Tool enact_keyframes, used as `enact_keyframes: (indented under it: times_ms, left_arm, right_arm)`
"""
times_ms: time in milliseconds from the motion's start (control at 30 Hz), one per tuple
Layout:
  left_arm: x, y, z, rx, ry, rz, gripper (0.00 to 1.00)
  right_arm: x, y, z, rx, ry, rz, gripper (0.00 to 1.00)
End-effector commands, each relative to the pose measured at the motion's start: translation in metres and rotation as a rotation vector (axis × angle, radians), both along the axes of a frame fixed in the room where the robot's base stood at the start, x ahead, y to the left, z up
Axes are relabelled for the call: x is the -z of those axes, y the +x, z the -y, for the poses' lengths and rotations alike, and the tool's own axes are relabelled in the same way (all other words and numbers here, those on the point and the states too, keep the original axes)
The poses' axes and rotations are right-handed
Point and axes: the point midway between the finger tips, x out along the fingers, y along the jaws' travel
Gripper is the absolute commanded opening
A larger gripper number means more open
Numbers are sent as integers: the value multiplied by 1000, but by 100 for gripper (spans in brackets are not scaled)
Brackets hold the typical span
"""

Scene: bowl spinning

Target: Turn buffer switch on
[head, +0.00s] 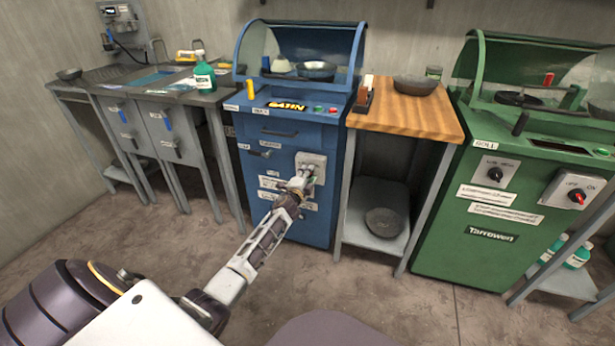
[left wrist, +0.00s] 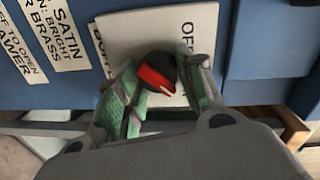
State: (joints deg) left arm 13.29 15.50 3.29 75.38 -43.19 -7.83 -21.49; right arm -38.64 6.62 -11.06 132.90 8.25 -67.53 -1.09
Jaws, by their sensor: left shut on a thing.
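The buffer switch is a pale plate (head: 312,160) on the front of the blue machine (head: 305,124). In the left wrist view the plate (left wrist: 135,30) carries partly hidden lettering, with "OF" readable at its upper right. Its black and red knob (left wrist: 157,76) sits between my green-padded fingers. My left gripper (head: 303,178) reaches the plate from the front and is shut on the knob. The fingers hide part of the knob and plate, and I cannot tell which setting the knob points to. My right gripper is not in view.
A wooden-topped table (head: 415,110) stands right of the blue machine, with a dark bowl (head: 414,85) on it. A green machine (head: 470,240) with its own switches is farther right. A grey bench (head: 150,95) with a green bottle (head: 204,73) is left. The floor in front is clear.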

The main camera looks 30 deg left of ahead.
Motion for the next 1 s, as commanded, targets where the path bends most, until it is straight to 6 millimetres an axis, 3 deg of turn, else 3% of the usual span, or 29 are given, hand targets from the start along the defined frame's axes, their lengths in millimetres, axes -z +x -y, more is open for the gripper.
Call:
enact_keyframes:
  times_ms: [367,400,567,1000]
  left_arm:
    - [0,0,1,2,10,-2,14]
    - [0,0,1,2,10,-2,40]
    - [0,0,0,1,9,-2,60]
    - [0,-2,0,1,8,-2,60]
  right_arm:
    - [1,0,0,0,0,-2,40]
    - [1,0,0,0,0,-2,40]
    - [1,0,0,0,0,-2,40]
    - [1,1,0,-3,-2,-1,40]
